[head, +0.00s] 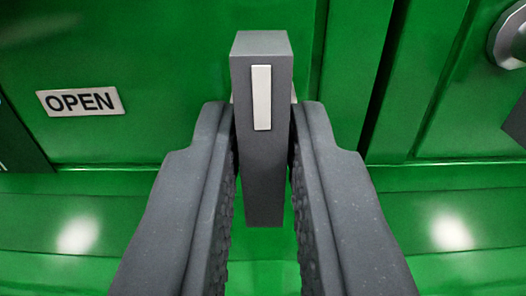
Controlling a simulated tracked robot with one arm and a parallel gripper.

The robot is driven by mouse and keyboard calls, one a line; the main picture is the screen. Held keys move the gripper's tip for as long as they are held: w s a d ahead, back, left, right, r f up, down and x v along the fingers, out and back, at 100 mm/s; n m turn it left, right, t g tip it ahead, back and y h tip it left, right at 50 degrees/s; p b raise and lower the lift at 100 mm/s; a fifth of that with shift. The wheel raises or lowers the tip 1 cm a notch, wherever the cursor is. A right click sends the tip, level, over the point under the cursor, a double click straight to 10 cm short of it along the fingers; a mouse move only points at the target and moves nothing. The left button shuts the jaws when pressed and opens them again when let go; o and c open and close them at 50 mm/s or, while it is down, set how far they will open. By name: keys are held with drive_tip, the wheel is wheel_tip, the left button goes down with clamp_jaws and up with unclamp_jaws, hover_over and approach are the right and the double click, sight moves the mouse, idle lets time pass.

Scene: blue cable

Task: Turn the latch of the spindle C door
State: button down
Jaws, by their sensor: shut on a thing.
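The latch (264,180) is a dark grey bar with a white stripe on its upper front. It stands upright in the middle of the head view, in front of a green door (150,50). My gripper (264,130) has one finger on each side of the bar and is shut on it. The bar's top sticks out above the fingertips and its lower end hangs between the fingers. The latch's mount behind the bar is mostly hidden.
An "OPEN" label (80,101) is on the green panel at left. A round metal part (509,41) and a dark grey piece (516,122) show at the right edge. A dark vertical gap (383,80) runs right of the latch. A green ledge spans below.

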drive_tip(key=shift+f, duration=0.2)
drive_tip(key=c, duration=1.5)
unclamp_jaws()
drive_tip(key=shift+o, duration=0.2)
drive_tip(key=shift+r, duration=0.1)
drive_tip(key=s+b, duration=0.2)
drive_tip(key=s, duration=1.1)
drive_tip(key=shift+s+d, duration=0.25)
drive_tip(key=shift+s, duration=0.1)
